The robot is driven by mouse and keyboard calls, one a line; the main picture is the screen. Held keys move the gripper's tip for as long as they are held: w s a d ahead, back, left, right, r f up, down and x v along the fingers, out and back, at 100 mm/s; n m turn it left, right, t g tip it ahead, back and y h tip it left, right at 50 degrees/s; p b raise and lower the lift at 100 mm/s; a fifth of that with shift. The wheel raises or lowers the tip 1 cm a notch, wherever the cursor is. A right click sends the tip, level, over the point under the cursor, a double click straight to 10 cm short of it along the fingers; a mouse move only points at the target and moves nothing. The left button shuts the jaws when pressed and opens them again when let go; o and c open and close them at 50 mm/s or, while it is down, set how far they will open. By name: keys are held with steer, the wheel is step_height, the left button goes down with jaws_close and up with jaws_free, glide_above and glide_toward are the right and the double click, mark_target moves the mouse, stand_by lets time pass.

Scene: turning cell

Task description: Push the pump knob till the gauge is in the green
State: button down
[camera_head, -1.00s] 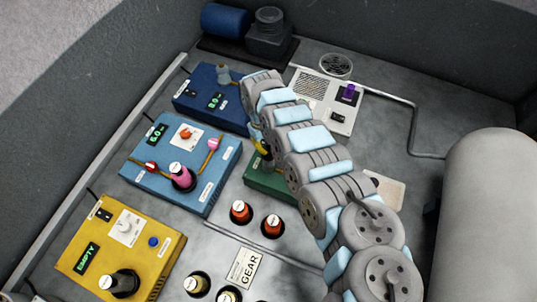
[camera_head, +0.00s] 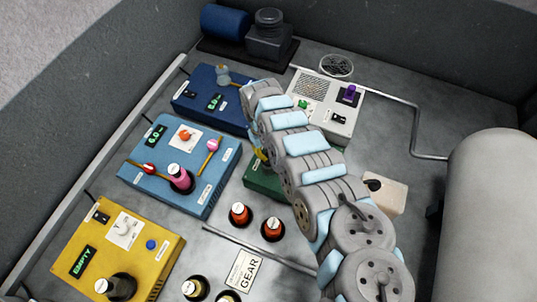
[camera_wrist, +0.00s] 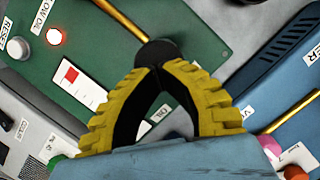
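The green box (camera_wrist: 110,30) fills the upper left of the wrist view. It bears a lit red lamp (camera_wrist: 54,37), a LOW OIL label and a white panel with a red block (camera_wrist: 70,75), which seems to be the gauge; I see no green on it. A dark round knob (camera_wrist: 156,50) lies at my fingertips, by the end of a brass rod. My gripper (camera_wrist: 157,68) has its yellow fingers together at the tips, over or against the knob; contact is unclear. In the head view my arm hides much of the green box (camera_head: 262,183).
A light-blue box (camera_head: 150,185) with a pink bottle, a dark-blue box (camera_head: 185,98) and a yellow box (camera_head: 150,265) stand left. A grey box (camera_head: 325,90) stands behind my arm. Several bottles stand in front. A large grey cylinder (camera_head: 495,210) bounds the right.

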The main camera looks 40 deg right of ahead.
steer(key=shift+w+f+b, duration=0.15)
steer(key=shift+w+b, duration=0.3)
steer(key=shift+b, duration=0.3)
steer(key=shift+w+d+r+b, duration=0.15)
steer(key=shift+w+r+b, duration=0.2)
steer(key=shift+w+b, duration=0.25)
steer(key=shift+w+d+r+b, duration=0.1)
steer(key=shift+w+r+b, duration=0.2)
steer(key=shift+w+b, duration=0.25)
steer(key=shift+s+r, duration=0.1)
steer(key=shift+r, duration=0.05)
steer(key=v, duration=1.1)
steer(key=shift+r, duration=0.35)
